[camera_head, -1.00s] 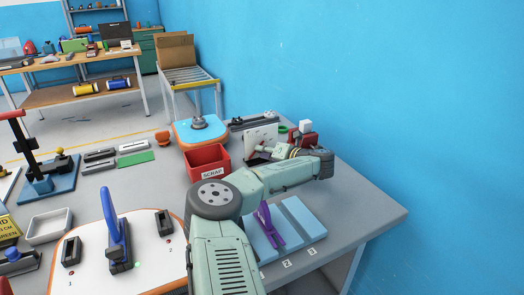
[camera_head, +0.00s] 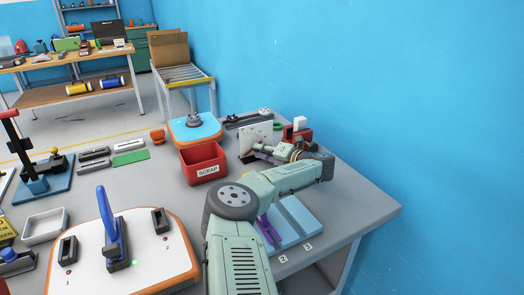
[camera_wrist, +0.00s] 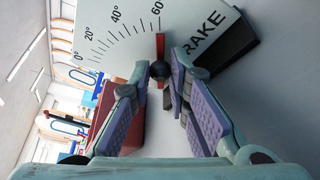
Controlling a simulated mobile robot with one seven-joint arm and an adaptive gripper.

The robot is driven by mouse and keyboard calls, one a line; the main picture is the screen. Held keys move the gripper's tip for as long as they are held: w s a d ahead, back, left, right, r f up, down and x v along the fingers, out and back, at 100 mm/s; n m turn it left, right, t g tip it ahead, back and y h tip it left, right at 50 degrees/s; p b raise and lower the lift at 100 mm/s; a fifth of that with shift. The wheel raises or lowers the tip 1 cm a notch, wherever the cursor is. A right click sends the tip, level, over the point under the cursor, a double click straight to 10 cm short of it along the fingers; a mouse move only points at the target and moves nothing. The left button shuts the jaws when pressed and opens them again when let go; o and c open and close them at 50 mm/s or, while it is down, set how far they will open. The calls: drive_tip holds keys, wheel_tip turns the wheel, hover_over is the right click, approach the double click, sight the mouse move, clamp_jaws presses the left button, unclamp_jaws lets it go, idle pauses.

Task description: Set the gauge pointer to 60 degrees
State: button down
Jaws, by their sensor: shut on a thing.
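The gauge is a white dial plate (camera_head: 257,135) standing upright at the back right of the table. In the wrist view the gauge plate (camera_wrist: 128,48) shows marks from 0 to 60 degrees. Its red pointer (camera_wrist: 160,44) points close to the 60 mark, with a dark round knob (camera_wrist: 160,70) on it. My gripper (camera_wrist: 159,82) is at the dial, its two purple-padded fingers on either side of the knob and shut on it. In the head view my gripper (camera_head: 268,152) is small and partly hidden against the dial.
A red scrap bin (camera_head: 204,163) stands left of the gauge. A blue board (camera_head: 292,222) lies in front, partly behind my arm. A white board with a blue lever (camera_head: 112,228) lies at the front left. A blue wall (camera_head: 400,90) runs along the right.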

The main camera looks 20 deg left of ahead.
drive_tip(key=c, duration=1.5)
unclamp_jaws()
drive_tip(key=shift+v, duration=3.95)
